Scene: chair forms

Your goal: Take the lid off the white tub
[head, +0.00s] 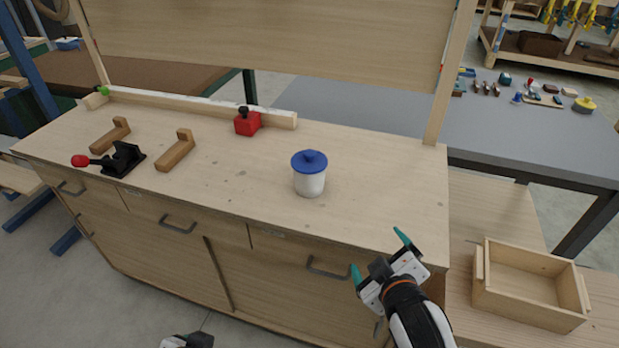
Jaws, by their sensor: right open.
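The white tub (309,184) stands upright on the wooden workbench (240,193), right of its middle. Its blue lid (309,161) with a round knob sits on top of it. My right gripper (379,257) is open and empty by the front right edge of the bench, in front and to the right of the tub and apart from it. Of my left arm only a small part shows at the bottom edge, and its fingers are not visible.
A red block (247,123) with a black knob stands at the back. A black toggle clamp (122,159) with a red handle and two wooden L-shaped pieces (176,150) are on the left. A wooden box (526,281) stands at the lower right. The bench around the tub is clear.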

